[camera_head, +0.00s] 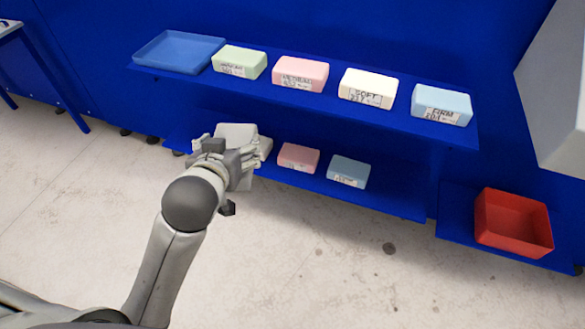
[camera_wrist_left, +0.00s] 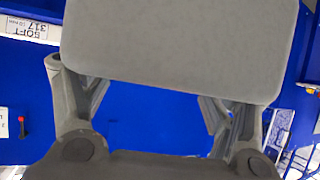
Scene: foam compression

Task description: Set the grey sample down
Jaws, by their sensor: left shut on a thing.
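The grey sample (camera_wrist_left: 180,45) is a flat, rounded block held between the fingers of my left gripper (camera_wrist_left: 155,92) in the left wrist view. In the head view the pale grey sample (camera_head: 237,130) shows partly behind my left gripper (camera_head: 248,158), at the left part of the lower blue shelf (camera_head: 390,196). The gripper hides much of it. I cannot tell whether the sample touches the shelf. My right gripper is not in view.
A pink block (camera_head: 298,157) and a blue block (camera_head: 348,171) sit right of the sample on the lower shelf. The upper shelf holds a blue tray (camera_head: 150,63) and several labelled blocks. A red bin (camera_head: 512,222) stands at right.

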